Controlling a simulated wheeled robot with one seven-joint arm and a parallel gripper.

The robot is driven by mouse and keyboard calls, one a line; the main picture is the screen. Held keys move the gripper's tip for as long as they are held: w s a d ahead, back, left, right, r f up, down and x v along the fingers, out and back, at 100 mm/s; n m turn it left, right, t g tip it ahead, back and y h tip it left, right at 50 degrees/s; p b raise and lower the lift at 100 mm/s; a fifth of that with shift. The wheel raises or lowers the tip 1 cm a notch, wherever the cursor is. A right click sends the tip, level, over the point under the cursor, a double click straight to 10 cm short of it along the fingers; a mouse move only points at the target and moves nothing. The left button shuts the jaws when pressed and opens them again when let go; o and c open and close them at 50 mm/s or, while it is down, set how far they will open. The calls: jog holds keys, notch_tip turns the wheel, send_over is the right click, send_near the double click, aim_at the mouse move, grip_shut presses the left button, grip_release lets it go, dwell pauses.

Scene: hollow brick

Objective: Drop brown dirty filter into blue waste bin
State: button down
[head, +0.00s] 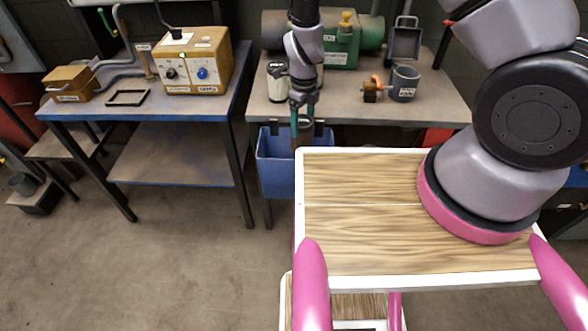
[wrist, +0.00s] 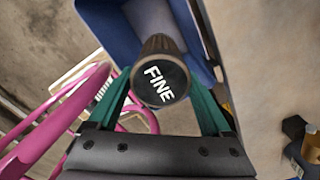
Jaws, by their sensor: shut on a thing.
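The brown dirty filter (head: 302,138) hangs below my gripper (head: 301,118) in the head view. In the wrist view the filter (wrist: 160,75) shows its round black end, marked "FINE", between the two green fingers of my gripper (wrist: 161,82), which is shut on it. The blue waste bin (head: 274,166) hangs at the front edge of the right-hand bench. The filter is over the bin's opening in the head view; its lower end is partly hidden. The bin (wrist: 108,28) also surrounds the filter's far end in the wrist view.
The right-hand bench (head: 430,112) carries a white canister (head: 277,82), a grey cup (head: 404,82), an orange-brown fitting (head: 373,88) and a green machine (head: 342,45). The left bench (head: 100,108) holds a yellow-brown control box (head: 193,62). My wood-topped base stands close to the bin's right side.

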jog(key=shift+f, duration=0.85)
grip_release()
jog(key=shift+r, duration=0.1)
notch_tip(320, 180, up, 10)
jog(key=shift+f, duration=0.25)
jog(key=shift+r, duration=0.6)
